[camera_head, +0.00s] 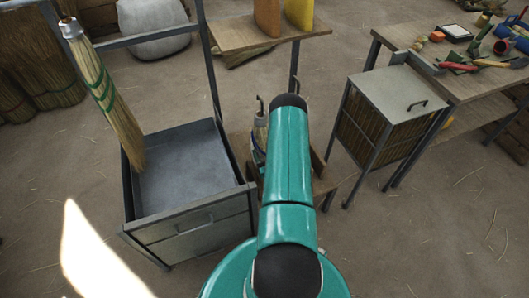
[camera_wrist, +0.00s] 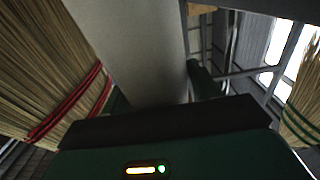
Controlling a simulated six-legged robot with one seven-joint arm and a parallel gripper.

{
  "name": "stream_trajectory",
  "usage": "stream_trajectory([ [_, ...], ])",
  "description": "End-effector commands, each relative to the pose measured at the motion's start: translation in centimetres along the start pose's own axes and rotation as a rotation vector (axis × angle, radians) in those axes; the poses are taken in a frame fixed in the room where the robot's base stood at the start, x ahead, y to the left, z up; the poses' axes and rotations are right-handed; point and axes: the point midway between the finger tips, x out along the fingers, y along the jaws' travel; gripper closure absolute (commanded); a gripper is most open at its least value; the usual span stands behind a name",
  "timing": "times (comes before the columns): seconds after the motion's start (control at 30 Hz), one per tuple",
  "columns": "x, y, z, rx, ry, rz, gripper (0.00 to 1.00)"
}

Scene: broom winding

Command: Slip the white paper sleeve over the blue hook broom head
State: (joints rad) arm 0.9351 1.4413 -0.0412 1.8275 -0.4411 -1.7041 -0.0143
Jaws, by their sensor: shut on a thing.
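A broad pale surface, which looks like the white paper sleeve (camera_wrist: 140,45), fills the upper middle of the wrist view. My gripper (camera_wrist: 165,112) is at its lower end and shut on it; the fingertips are not clearly visible. In the head view my arm hides the gripper and the sleeve. A straw broom (camera_head: 108,95) with green bands hangs tilted at the left of the head view. A straw broom head with green bands (camera_wrist: 302,115) also shows at the right edge of the wrist view.
A red-banded broom (camera_wrist: 65,85) stands close at left in the wrist view. An open grey metal tray (camera_head: 185,170) with a frame stands left of my arm. A lidded metal cabinet (camera_head: 396,95) and a workbench (camera_head: 415,35) with tools are right. Floor at lower right is clear.

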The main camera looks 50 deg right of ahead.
Motion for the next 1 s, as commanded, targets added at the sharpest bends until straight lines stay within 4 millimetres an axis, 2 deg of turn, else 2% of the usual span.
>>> stream_trajectory([
  [0.63,0.00,0.00,0.70,0.000,0.000,0.000,0.71],
  [0.67,-0.01,0.00,0.70,0.000,0.000,0.000,0.35],
  [0.77,-0.01,0.00,0.71,0.000,0.000,0.000,0.16],
  [1.0,-0.01,0.00,0.71,0.000,0.000,0.000,0.14],
])
